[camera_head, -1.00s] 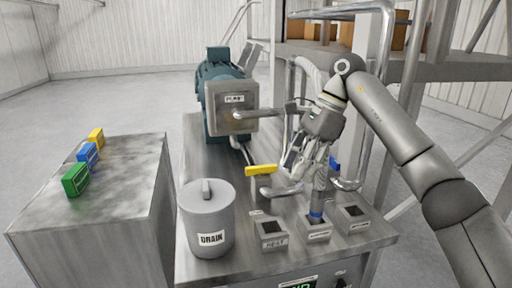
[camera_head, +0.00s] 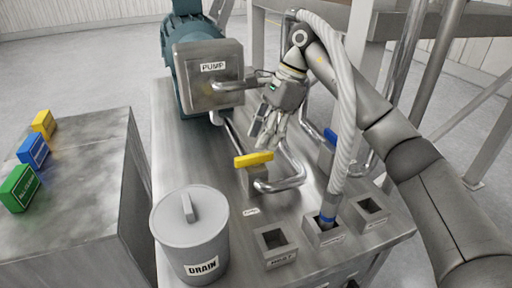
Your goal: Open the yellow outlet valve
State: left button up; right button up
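The yellow outlet valve handle (camera_head: 253,159) sits on a short metal valve body on the steel table, in front of the pump. Its bar lies roughly left to right, across the picture. My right gripper (camera_head: 263,140) hangs just above and behind the handle, fingers pointing down. The fingers look apart with nothing between them, and a small gap seems to separate them from the handle. My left gripper is not in view.
A grey hose (camera_head: 346,110) with a blue end stands in the middle socket, beside my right arm. A blue valve handle (camera_head: 330,136) is behind it. The pump box (camera_head: 210,78), drain bucket (camera_head: 190,235) and bent pipe (camera_head: 290,172) are close by. Coloured blocks lie on the left cabinet (camera_head: 85,200).

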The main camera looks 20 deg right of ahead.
aim_at(255, 155)
jog(key=x, duration=0.3)
jog(key=p+x, duration=0.1)
jog(key=shift+w+f, duration=0.15)
jog(key=shift+w, duration=0.15)
jog(key=shift+s+a+f, duration=0.1)
jog(key=shift+a+f, duration=0.15)
jog(key=shift+f, duration=0.3)
jog(key=shift+c, duration=0.8)
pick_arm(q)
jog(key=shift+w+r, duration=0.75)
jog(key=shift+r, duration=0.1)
pick_arm(e)
grip_shut()
